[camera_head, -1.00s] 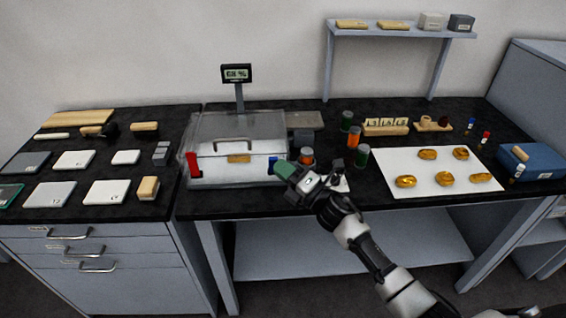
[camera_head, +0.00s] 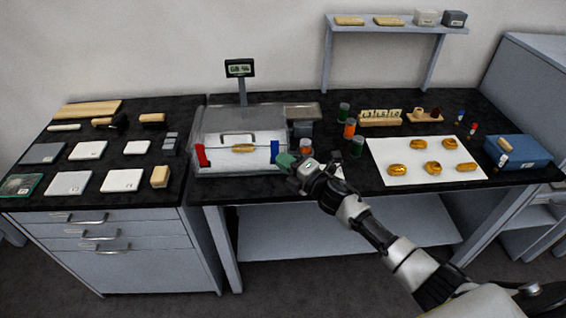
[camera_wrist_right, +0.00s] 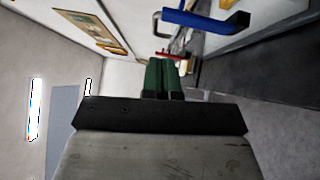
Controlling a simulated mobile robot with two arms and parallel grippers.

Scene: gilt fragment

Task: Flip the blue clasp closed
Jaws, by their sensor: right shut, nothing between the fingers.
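The blue clasp (camera_head: 275,152) is on the front right of the clear-lidded box (camera_head: 215,168) and looks upright in the head view. In the right wrist view the blue clasp (camera_wrist_right: 205,22) is a blue bar with a dark end, above and right of the fingertips, with a visible gap. My right gripper (camera_head: 285,160) is just right of the clasp, with green fingertips. In the wrist view its fingers (camera_wrist_right: 163,78) are together and empty. Whether it touches the clasp in the head view I cannot tell. My left gripper is out of view.
A red clasp (camera_head: 201,155) is at the box's front left. Green and orange jars (camera_head: 349,129) stand right of the box. A white sheet (camera_head: 384,174) carries several golden pieces. A small display (camera_head: 240,69) stands behind the box. Flat plates lie on the left counter.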

